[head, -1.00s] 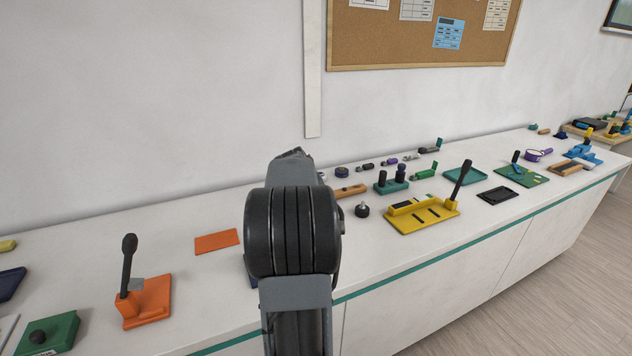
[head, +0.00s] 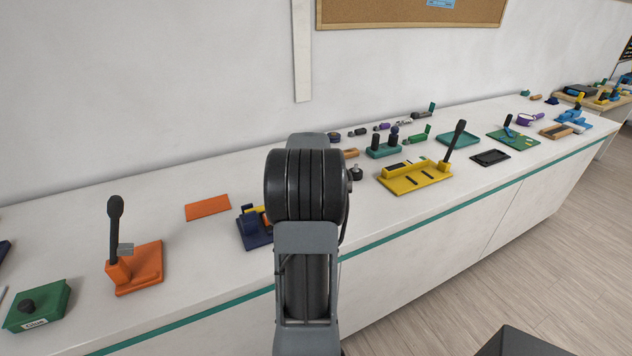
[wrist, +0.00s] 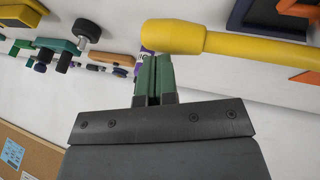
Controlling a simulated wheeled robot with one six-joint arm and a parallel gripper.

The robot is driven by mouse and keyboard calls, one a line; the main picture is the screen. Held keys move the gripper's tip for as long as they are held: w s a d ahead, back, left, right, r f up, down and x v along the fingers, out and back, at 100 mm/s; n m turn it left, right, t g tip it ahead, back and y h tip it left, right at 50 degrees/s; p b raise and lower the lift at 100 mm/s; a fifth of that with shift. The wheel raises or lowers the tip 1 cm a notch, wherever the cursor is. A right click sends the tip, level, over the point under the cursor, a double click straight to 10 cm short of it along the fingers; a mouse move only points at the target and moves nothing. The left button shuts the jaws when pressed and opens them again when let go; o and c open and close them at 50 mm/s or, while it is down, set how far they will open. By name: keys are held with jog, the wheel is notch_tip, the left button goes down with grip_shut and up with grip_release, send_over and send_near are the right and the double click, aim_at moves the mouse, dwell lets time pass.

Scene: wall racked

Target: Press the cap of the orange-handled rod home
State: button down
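I cannot pick out an orange-handled rod or its cap for certain in either view. A brown-orange bar (head: 350,153) lies on the counter just right of my arm in the head view. In the wrist view my gripper (wrist: 155,58) has its two greenish fingers close together, with only a thin dark line between them and nothing clearly held. A thick yellow handle (wrist: 225,42) crosses just beyond the fingertips. A purple piece shows partly behind it at the tips. In the head view my arm hides the gripper.
A navy fixture (head: 250,232) stands partly behind my arm. An orange lever fixture (head: 140,268), a flat orange mat (head: 208,207) and a green box (head: 37,305) are to the left. A yellow fixture with a black lever (head: 415,178) and a teal block (head: 383,150) are to the right.

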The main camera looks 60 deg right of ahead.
jog(key=shift+s+a+f, duration=0.15)
jog(key=shift+s+f, duration=0.05)
jog(key=shift+f, duration=0.4)
jog(key=r+p, duration=0.1)
jog(key=w+d+r+p, duration=0.1)
jog(key=r, duration=0.1)
jog(key=r+p, duration=0.1)
jog(key=r, duration=0.1)
jog(key=shift+w+d+r, duration=0.15)
jog(key=shift+r, duration=0.05)
jog(key=s+a+r+b, duration=0.1)
jog(key=s+r, duration=0.2)
jog(key=r, duration=0.5)
jog(key=shift+a+r, duration=0.3)
jog(key=shift+a, duration=0.05)
jog(key=shift+s, duration=0.1)
